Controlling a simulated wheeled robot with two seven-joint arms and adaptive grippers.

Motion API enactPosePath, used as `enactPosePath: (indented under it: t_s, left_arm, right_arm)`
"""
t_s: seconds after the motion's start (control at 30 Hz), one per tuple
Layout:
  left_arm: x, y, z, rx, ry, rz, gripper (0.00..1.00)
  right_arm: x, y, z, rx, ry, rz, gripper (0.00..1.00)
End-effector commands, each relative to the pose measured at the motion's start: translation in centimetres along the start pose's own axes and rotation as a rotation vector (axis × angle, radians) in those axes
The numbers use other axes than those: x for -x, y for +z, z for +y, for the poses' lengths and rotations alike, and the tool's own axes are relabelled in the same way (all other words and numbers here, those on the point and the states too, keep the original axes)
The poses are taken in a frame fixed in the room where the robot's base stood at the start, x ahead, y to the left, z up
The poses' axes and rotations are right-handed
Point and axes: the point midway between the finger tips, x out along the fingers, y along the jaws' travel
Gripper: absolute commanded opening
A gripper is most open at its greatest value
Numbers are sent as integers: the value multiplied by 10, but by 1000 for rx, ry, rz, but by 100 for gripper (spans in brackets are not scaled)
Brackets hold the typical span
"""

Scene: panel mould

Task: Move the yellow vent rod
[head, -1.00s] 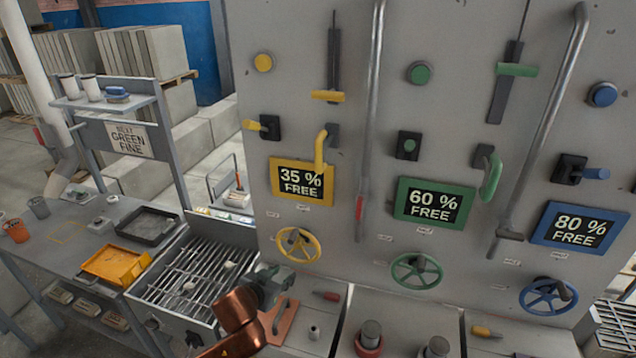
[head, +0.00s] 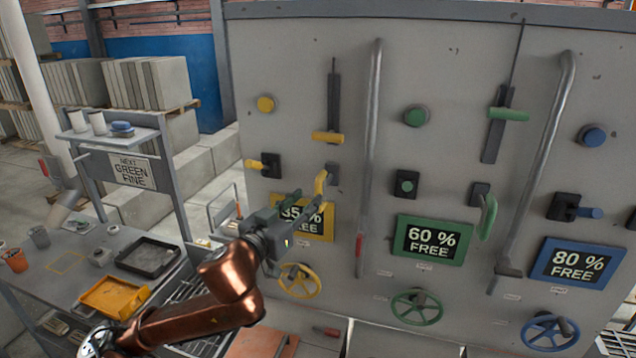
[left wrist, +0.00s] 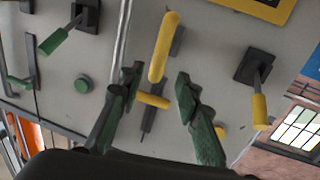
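The yellow vent rod's crossbar handle (head: 327,138) sits at the low end of a dark upright slot on the grey panel. A thin rod runs up from the slot. In the left wrist view the yellow crossbar (left wrist: 153,100) shows between my fingers but farther off, on the panel. My left gripper (head: 297,205) is in front of the yellow "35 % FREE" sign (head: 322,222), below the handle. It is open and empty, its fingers (left wrist: 157,78) apart. My right gripper is not in view.
A yellow crank handle (head: 320,183) stands out close to my left gripper, between it and the vent rod handle. A yellow toggle (head: 254,164) is to the left, a grey pipe (head: 368,140) to the right. A yellow handwheel (head: 299,281) is below.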

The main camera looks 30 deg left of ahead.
Motion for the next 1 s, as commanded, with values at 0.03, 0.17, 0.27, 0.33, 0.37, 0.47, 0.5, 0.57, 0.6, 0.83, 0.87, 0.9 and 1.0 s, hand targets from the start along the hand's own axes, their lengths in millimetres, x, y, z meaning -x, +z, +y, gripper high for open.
enactPosePath:
  t_s: [0.03,0.17,0.27,0.33,0.37,0.47,0.5,0.57,0.6,0.83,0.87,0.9,1.0]
  left_arm:
    - [-3,-4,1,6,2,-2,31]
    - [-9,-4,2,5,2,-3,31]
    - [-17,-2,4,2,0,-5,31]
    - [-31,-2,3,-1,-2,-3,31]
    - [-36,-1,3,-2,-2,-4,31]
    - [-49,-1,3,-2,-1,-3,31]
    - [-53,0,3,-1,-1,-4,31]
    - [-58,0,3,-1,0,-4,31]
    - [-61,1,3,-1,0,-4,31]
    - [-64,2,4,-3,0,-3,31]
    - [-64,2,4,-3,0,-3,31]
    - [-64,2,3,-3,0,-3,31]
    - [-64,2,3,-2,0,-3,28]
  right_arm:
    - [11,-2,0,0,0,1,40]
    - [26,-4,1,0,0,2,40]
    - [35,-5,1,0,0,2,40]
    - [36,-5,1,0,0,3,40]
    - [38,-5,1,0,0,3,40]
    - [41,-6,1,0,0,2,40]
    - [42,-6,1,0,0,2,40]
    - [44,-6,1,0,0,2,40]
    - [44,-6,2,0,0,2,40]
    - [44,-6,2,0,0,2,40]
    - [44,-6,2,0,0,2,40]
    - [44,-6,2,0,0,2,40]
    - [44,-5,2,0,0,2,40]
